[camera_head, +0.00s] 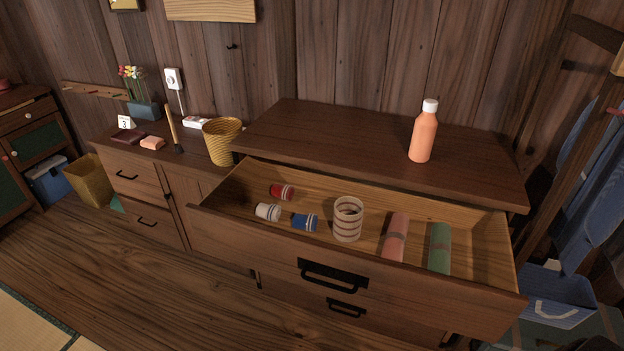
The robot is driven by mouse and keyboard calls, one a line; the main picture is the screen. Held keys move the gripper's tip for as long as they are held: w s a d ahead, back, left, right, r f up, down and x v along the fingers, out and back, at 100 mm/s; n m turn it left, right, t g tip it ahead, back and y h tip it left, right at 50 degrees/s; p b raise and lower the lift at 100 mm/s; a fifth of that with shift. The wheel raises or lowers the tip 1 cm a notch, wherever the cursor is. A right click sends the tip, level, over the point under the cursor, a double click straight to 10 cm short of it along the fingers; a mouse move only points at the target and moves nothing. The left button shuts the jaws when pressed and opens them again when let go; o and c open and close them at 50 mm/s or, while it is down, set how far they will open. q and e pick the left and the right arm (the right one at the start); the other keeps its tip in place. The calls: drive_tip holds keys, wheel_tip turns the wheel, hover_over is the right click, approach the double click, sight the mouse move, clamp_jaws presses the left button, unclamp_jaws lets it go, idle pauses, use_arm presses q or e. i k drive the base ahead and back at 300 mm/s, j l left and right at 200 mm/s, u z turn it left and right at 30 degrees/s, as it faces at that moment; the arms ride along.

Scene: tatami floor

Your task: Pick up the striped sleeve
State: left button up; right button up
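The striped sleeve (347,220) is a short open cylinder with pale and brownish bands. It stands upright inside the open top drawer (250,233) of the wooden dresser, near the middle. To its left lie a red roll (281,191), a white roll (268,211) and a blue roll (305,222). To its right lie a pink roll (396,237) and a green roll (439,247). The sleeve's lower front edge is close to the drawer's front panel. Neither of my grippers shows in the head view.
An orange bottle (424,136) with a white cap stands on the dresser top (330,135). A yellow woven basket (222,141) sits on the lower cabinet at left. Blue cloth (580,190) hangs at right, above a blue bin (556,297). Open wooden floor (130,290) lies at front left.

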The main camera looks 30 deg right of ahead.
sight(348, 211)
drive_tip(key=z, duration=1.15)
drive_tip(key=i, duration=0.1)
